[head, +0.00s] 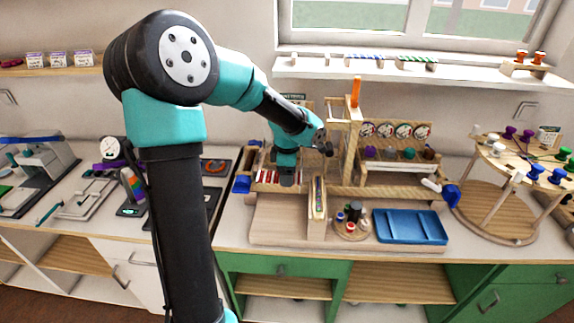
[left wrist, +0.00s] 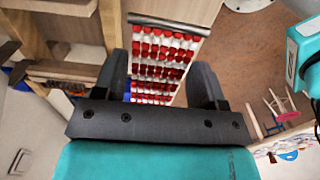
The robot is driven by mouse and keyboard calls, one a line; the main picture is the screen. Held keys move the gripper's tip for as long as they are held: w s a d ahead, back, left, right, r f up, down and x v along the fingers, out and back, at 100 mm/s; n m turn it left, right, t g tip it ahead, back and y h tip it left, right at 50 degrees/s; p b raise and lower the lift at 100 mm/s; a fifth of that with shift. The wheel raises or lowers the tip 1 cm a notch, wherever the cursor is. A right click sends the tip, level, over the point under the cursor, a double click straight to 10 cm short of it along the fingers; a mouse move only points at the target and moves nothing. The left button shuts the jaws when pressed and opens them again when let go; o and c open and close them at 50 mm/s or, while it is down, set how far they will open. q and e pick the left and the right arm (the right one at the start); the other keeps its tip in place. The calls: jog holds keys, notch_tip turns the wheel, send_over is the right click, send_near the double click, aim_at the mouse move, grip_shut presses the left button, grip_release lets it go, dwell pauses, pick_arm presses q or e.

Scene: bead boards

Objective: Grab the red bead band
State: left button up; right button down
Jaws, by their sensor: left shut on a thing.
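My left gripper (head: 287,180) points down at the left part of the wooden bead rack, over a row of red and white strips (head: 265,177). In the left wrist view my left gripper (left wrist: 161,70) has a finger on each side of the red bead band (left wrist: 158,68), which shows rows of red and white beads and a dark bar at its end. The gripper is shut on this band. The contact at the fingertips is hard to see. In the head view my gripper hides part of the band. My right gripper is not in view.
A wooden board (head: 275,220) lies in front of the rack. A round tray (head: 352,235) with small jars and an empty blue tray (head: 410,228) stand to its right. An orange post (head: 356,92) rises behind. A round wooden stand (head: 490,205) is far right.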

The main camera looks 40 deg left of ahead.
pick_arm(q)
jog(key=shift+s+d, duration=0.2)
jog(key=shift+d, duration=0.05)
dwell(0.6)
